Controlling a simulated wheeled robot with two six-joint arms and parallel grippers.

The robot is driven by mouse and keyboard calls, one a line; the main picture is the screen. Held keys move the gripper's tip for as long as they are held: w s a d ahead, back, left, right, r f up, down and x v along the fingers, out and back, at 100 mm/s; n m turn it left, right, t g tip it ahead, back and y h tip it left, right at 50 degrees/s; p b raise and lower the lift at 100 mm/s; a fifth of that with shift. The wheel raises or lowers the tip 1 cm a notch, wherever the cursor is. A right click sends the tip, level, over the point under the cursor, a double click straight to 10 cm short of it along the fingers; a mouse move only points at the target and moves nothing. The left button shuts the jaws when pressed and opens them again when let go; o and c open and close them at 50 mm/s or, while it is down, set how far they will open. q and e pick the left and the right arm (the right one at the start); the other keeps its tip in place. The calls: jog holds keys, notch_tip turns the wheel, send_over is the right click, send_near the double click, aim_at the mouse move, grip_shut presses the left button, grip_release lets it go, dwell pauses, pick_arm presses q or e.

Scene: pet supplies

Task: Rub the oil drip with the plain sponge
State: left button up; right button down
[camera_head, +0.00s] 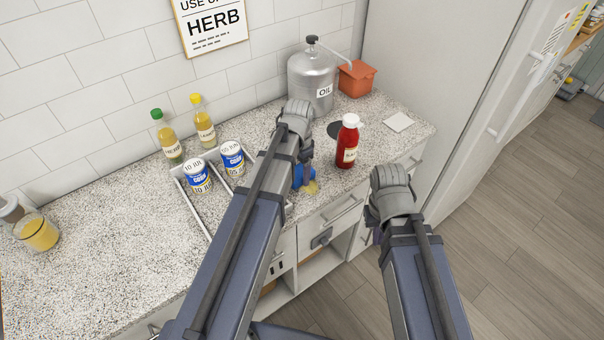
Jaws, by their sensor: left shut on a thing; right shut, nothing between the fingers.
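My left gripper (302,166) points down over the front part of the speckled counter (130,220) and is shut on a blue block (307,178), which I take to be the sponge. My arm hides much of it. A yellowish patch (312,188), which looks like the oil drip, shows right beside the block's lower right edge near the counter's front. I cannot tell whether the block touches it. My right gripper (378,236) is shut and empty in front of the counter, mostly hidden by its own wrist.
A red bottle (348,145) stands close right of my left gripper. Behind are a metal oil can (311,80), an orange box (357,78), a dark disc (335,129) and a white square (398,121). Left are two tins (197,177) in a tray, two bottles (167,138) and a jar (37,232).

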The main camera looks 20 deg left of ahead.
aim_at(316, 195)
pick_arm(q)
jog(key=shift+r, duration=0.1)
jog(key=shift+s+d+f, duration=0.1)
jog(key=shift+s+d, duration=0.55)
jog(key=shift+d, duration=0.2)
jog(key=shift+s+d+f, duration=0.1)
jog(key=shift+s+d, duration=0.5)
jog(key=shift+d, duration=0.2)
jog(key=shift+s+d+r, duration=0.1)
jog(key=shift+s+d, duration=0.5)
jog(key=shift+d, duration=0.2)
jog(key=shift+s+d, duration=0.55)
jog(key=shift+d, duration=0.25)
jog(key=shift+r, duration=0.1)
notch_tip(316, 195, up, 6)
jog(key=p, duration=0.6)
